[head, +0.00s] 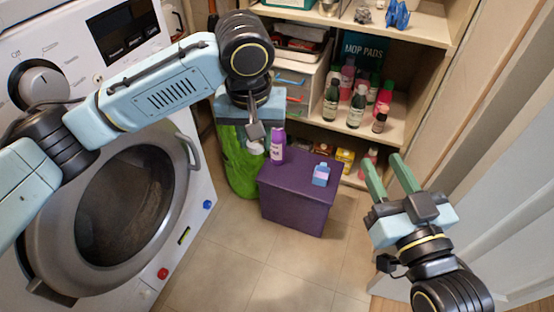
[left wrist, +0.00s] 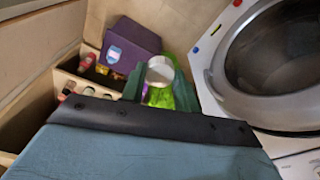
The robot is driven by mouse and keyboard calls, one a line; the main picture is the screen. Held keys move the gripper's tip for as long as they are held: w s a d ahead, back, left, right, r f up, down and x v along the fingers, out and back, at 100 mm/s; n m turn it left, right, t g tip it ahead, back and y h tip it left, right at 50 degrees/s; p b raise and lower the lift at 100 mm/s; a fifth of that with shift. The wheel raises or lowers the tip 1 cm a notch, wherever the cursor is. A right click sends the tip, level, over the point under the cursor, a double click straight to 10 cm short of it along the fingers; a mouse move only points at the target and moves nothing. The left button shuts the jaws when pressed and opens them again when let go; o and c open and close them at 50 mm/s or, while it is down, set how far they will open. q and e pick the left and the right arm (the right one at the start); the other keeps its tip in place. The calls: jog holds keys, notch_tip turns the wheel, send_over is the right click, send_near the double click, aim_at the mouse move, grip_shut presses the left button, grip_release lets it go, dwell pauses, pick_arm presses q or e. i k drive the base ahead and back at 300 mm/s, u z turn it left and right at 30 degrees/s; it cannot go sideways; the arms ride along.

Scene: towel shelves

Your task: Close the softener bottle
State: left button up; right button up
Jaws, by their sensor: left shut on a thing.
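A purple bottle (head: 278,146) stands upright on the purple box (head: 297,203). A small blue bottle (head: 321,174) stands on the same box to its right; it also shows in the left wrist view (left wrist: 114,53). I cannot tell which one is the softener. My left gripper (head: 255,138) is shut on a whitish round cap (head: 254,147), held above the green bag, left of the purple bottle. The left wrist view shows the cap (left wrist: 160,72) ring-like between green fingers. My right gripper (head: 384,160) is open and empty, right of the box.
A green bag (head: 240,170) stands left of the box. A washing machine (head: 190,240) fills the left side. Wooden shelves (head: 400,125) with several bottles and a mop pads box (head: 364,52) stand behind. The tiled floor (head: 245,270) in front is mostly clear.

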aim_at(278, 145)
jog(key=k, duration=0.25)
jog(key=z, duration=0.8)
jog(key=i, duration=0.3)
jog(key=u, duration=1.35)
jog(key=i, duration=1)
